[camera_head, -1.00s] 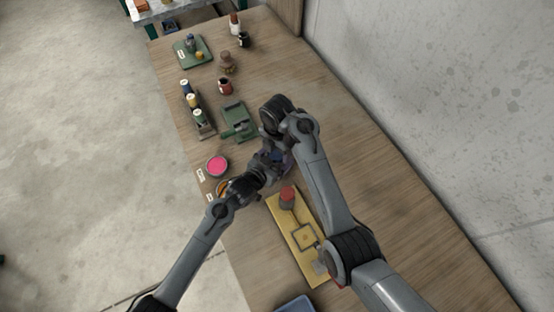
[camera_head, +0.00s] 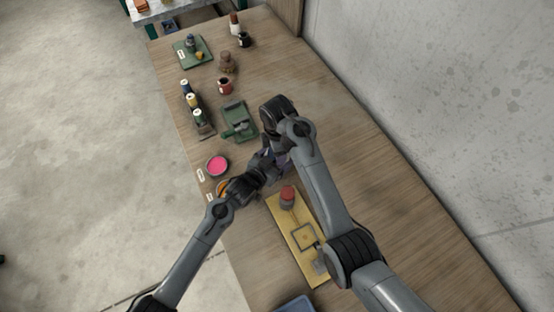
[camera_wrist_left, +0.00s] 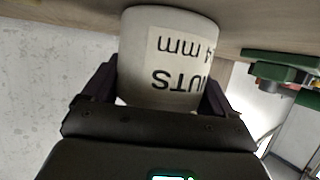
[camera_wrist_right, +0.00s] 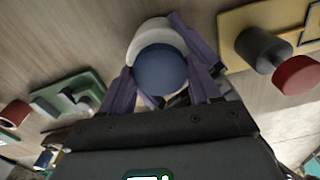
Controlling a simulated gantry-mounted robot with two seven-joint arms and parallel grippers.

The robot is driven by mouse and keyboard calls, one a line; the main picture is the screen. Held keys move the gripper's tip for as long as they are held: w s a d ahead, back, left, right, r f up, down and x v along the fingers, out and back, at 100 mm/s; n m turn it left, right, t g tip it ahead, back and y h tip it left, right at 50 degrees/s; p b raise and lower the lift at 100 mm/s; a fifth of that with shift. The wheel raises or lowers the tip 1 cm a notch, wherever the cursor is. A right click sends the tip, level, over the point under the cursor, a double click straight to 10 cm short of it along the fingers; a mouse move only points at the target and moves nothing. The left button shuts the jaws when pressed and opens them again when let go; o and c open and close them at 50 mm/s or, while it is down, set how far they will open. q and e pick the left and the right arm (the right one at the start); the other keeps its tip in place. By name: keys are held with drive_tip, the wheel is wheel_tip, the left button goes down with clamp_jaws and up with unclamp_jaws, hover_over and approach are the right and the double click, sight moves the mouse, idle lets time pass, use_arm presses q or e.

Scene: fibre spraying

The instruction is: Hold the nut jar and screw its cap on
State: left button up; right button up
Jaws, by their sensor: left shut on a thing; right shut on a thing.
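The white nut jar (camera_wrist_left: 165,45), with an upside-down "NUTS" label, stands between the fingers of my left gripper (camera_wrist_left: 160,88) in the left wrist view. That gripper is shut on the jar's sides. The blue cap (camera_wrist_right: 160,70) is between the purple fingers of my right gripper (camera_wrist_right: 160,66), which is shut on it. In the right wrist view the cap covers the jar's mouth from above, with the white jar wall (camera_wrist_right: 150,33) showing beside it. I cannot tell whether the cap is seated. In the head view my grippers largely hide the jar and cap.
A yellow board (camera_head: 283,208) with a red-topped post (camera_head: 288,194) lies close to the grippers. A green fixture (camera_head: 238,121), a pink dish (camera_head: 217,166) and small bottles (camera_head: 191,101) stand to the left and farther back. The wooden table (camera_head: 350,130) is clear toward the wall.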

drive_tip(key=o, duration=1.2)
drive_tip(key=shift+c, duration=0.2)
drive_tip(key=shift+r, duration=0.1)
drive_tip(key=shift+r, duration=2.15)
drive_tip(key=shift+c, duration=0.3)
